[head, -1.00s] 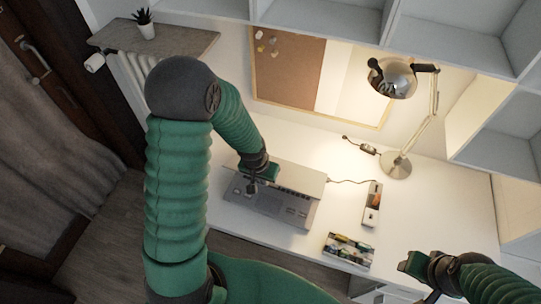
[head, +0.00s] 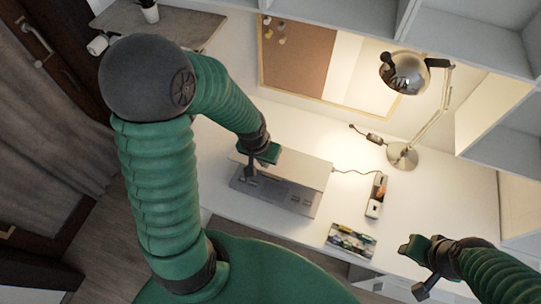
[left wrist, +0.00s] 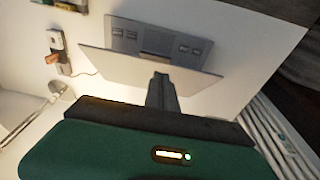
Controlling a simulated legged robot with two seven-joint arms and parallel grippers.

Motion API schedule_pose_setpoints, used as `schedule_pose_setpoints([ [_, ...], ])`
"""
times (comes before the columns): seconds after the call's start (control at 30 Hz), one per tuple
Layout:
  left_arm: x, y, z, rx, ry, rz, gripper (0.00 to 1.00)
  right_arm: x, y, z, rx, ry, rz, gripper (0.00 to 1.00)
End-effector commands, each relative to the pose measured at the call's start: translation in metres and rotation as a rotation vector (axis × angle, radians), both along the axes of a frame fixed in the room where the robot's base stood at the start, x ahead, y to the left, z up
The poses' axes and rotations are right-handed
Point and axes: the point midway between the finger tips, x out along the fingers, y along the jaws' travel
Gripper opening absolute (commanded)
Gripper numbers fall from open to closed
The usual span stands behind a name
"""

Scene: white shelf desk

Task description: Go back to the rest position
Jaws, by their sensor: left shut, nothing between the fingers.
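My left gripper (head: 250,176) is shut and empty. In the head view it overlaps the left part of a grey device with a pale flat lid (head: 300,168) on the white desk. Whether it touches the device is hard to tell. In the left wrist view the shut fingers (left wrist: 161,88) point toward the device's lid (left wrist: 125,67), with the grey panel (left wrist: 160,40) beyond it. My right gripper (head: 412,270) is at the lower right, near the desk's front edge, with nothing visible in it. Its jaw opening is unclear.
A desk lamp (head: 402,155) stands at the back right. White shelves (head: 470,40) overhang the back and right. A corkboard (head: 300,55) is on the wall.

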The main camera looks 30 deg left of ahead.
Motion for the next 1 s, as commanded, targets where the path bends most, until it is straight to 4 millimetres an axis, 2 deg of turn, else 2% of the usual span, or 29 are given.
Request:
schedule_pose_setpoints([
  [0.03,-0.006,0.000,0.009,0.002,-0.004,0.003,0.00,0.000,0.000,0.003,0.000,0.000,0.000,0.40],
  [0.13,-0.013,-0.003,0.017,0.002,-0.001,0.000,0.00,0.000,0.000,0.004,0.000,0.000,0.000,0.40],
  [0.37,-0.016,-0.005,0.016,0.005,0.001,-0.011,0.00,0.000,0.000,-0.001,0.000,0.000,-0.001,0.40],
  [0.5,-0.024,-0.029,0.006,0.039,-0.009,-0.090,0.00,0.000,0.000,-0.028,0.000,0.000,-0.001,0.40],
  [0.63,-0.037,-0.054,0.005,0.049,-0.032,-0.158,0.00,0.000,0.000,-0.046,0.000,0.000,0.000,0.40],
  [0.73,-0.042,-0.063,0.008,0.046,-0.040,-0.181,0.00,0.000,0.000,-0.049,0.000,0.000,0.000,0.40],
  [1.0,-0.041,-0.063,0.011,0.045,-0.038,-0.182,0.00,0.000,0.000,-0.046,0.000,-0.001,0.000,0.40],
])
